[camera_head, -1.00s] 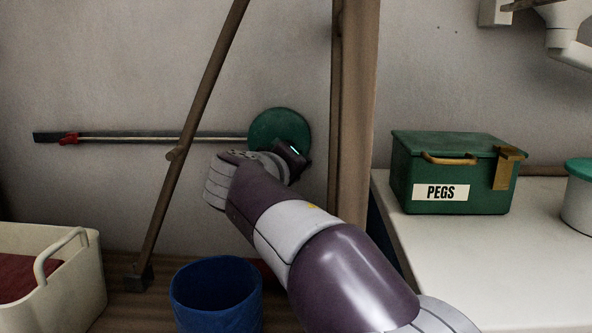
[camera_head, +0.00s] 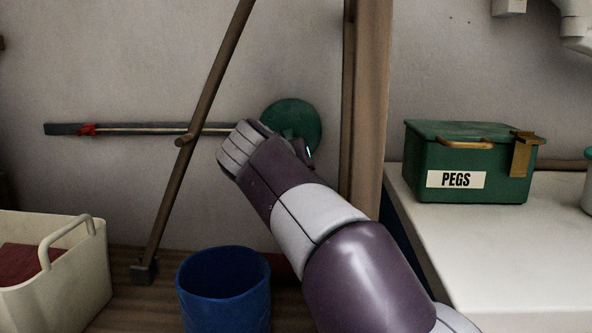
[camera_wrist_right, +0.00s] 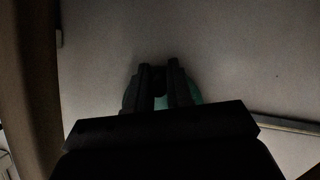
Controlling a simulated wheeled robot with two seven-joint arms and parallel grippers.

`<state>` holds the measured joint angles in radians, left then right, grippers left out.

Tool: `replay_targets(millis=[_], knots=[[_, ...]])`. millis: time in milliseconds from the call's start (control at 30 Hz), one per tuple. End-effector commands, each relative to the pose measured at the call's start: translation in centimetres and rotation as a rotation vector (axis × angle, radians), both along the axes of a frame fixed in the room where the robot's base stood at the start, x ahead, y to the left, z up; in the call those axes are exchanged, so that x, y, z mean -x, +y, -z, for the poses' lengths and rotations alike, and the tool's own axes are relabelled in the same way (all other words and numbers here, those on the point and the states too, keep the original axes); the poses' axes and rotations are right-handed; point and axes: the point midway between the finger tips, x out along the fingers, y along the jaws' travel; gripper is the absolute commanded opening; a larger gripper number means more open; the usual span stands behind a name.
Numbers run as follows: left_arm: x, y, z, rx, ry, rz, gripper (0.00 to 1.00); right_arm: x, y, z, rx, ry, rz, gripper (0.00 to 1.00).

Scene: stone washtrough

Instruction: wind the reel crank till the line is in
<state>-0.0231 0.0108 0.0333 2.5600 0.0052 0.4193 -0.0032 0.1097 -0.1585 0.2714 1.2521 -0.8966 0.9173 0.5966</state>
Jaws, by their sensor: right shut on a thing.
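The round green reel (camera_head: 293,122) is mounted on the wall, left of the wooden post. A long thin rail or board (camera_head: 155,130) runs left from it along the wall, with a red tag (camera_head: 88,130) near its far left end. My right gripper (camera_wrist_right: 161,82) is in front of the reel and shut on the crank; my wrist hides most of the crank and the fingertips in the head view. In the wrist view the dark fingers stand close together, with some green reel (camera_wrist_right: 194,94) behind them. My left gripper is not in view.
A slanted wooden pole (camera_head: 200,125) crosses in front of the rail. A wooden post (camera_head: 367,100) stands just right of the reel. Below are a blue bucket (camera_head: 223,295) and a cream basket (camera_head: 85,272). A green PEGS box (camera_head: 468,160) sits on the white counter (camera_head: 480,235).

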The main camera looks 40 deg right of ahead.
Motion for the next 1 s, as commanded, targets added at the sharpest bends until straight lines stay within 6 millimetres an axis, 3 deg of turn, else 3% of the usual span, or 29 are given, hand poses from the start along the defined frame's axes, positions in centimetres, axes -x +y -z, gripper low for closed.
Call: replay_targets(millis=[600, 633, 700, 1000], knots=[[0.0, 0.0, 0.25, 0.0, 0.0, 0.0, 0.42, -0.27, 0.27, 0.15, -0.038, -0.029, -0.003, 0.0], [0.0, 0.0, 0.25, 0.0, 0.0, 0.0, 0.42, -0.27, 0.27, 0.15, -0.038, -0.029, -0.003, 0.24], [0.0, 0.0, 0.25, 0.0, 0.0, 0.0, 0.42, -0.26, 0.26, 0.14, -0.038, -0.029, -0.003, 0.42], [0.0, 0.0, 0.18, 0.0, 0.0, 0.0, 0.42, -0.21, 0.21, -0.01, -0.038, -0.031, -0.001, 0.42]])
